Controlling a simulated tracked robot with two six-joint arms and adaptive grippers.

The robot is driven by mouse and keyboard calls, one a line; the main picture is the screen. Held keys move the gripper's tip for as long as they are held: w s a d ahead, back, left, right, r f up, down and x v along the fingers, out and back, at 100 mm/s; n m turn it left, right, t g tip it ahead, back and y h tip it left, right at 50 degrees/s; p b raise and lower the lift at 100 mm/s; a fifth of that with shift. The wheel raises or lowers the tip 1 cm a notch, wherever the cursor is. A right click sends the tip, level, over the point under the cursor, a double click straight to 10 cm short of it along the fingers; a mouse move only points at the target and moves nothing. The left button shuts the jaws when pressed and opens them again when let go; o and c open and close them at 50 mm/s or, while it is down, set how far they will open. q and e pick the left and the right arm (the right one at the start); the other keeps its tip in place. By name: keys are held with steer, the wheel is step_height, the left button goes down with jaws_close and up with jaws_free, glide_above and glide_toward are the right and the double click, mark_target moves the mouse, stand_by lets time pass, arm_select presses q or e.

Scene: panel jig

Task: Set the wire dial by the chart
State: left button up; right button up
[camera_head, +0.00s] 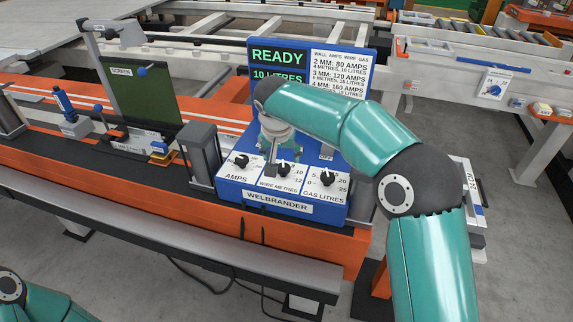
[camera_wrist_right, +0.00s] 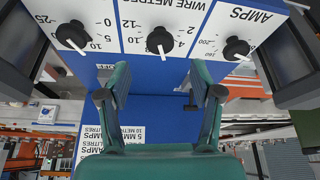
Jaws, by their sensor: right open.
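The blue WELBRANDER box (camera_head: 282,207) has three black dials on white plates. The middle one is the wire dial (camera_head: 283,169), labelled WIRE METRES. In the right wrist view the wire dial (camera_wrist_right: 160,40) appears upside down, its white mark pointing down the picture. The chart (camera_head: 343,62) on the blue back panel lists wall, amps, wire and gas; my right arm covers its lower part. My right gripper (camera_head: 271,152) is over the wire dial, fingers pointing down. In the wrist view its fingers (camera_wrist_right: 163,88) are apart, empty, and not around the dial. My left gripper is out of view.
The amps dial (camera_head: 241,160) and gas dial (camera_head: 327,178) flank the wire dial closely. A green READY display (camera_head: 277,56) is beside the chart. A grey post (camera_head: 201,150) stands left of the box. A dark green screen (camera_head: 140,92) stands further left on the orange bench.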

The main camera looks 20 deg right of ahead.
mark_target(283, 168)
steer(key=x, duration=0.7)
steer(key=shift+p, duration=0.35)
